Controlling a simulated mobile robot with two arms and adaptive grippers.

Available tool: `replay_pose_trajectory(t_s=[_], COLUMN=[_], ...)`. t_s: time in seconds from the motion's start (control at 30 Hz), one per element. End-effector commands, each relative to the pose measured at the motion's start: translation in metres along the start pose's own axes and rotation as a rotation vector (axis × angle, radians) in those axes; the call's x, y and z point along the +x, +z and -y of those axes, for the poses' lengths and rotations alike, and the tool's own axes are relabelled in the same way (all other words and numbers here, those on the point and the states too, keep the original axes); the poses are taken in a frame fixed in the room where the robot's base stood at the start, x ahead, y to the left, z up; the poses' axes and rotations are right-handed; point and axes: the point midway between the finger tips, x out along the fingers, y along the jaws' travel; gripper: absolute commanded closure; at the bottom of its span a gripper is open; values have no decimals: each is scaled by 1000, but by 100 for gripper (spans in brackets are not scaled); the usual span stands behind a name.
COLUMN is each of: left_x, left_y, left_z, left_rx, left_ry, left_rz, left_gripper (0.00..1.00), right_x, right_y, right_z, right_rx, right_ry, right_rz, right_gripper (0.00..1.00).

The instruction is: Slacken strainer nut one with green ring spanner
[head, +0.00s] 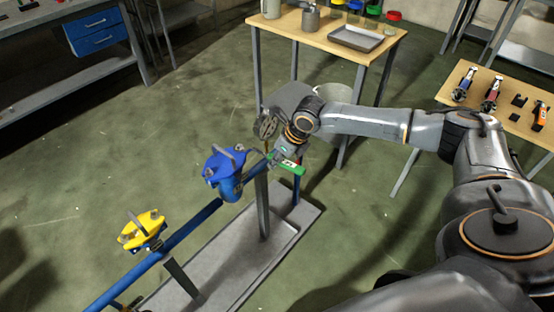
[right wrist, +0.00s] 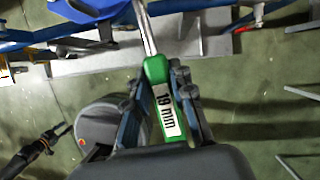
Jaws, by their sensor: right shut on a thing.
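The green ring spanner (head: 293,168) has a green handle labelled 19 mm, which also shows in the right wrist view (right wrist: 159,72). My right gripper (head: 281,161) is shut on this handle, with its fingers on both sides of it in the right wrist view (right wrist: 156,92). The bare metal shaft (right wrist: 145,30) runs up out of the right wrist view, so the ring end is hidden there. In the head view the spanner is just right of the blue strainer (head: 224,168) on the pipe. I cannot tell whether the ring sits on a nut. My left gripper is not in view.
A yellow-topped fitting (head: 143,229) stands lower on the blue pipe (head: 190,228). The pipe stands on supports over a grey base plate (head: 285,228). A wooden table (head: 305,35) with a tray (head: 356,38) is behind; another table with tools is at right. Floor left is clear.

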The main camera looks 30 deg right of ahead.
Motion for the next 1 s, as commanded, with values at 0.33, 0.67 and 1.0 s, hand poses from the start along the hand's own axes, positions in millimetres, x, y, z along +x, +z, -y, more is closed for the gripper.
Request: replay_pose_trajectory(t_s=[0.33, 0.67, 1.0], left_x=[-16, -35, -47], left_y=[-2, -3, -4], left_z=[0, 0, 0], left_rx=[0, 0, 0], left_ry=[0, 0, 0], left_rz=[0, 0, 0], left_gripper=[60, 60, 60], right_x=[-16, -33, -44], right_y=[8, 14, 19], right_z=[-1, 0, 0], right_rx=[-2, 0, 0], right_ry=[2, 1, 0], right_rz=[4, 0, -1], right_gripper=[100, 100, 100])
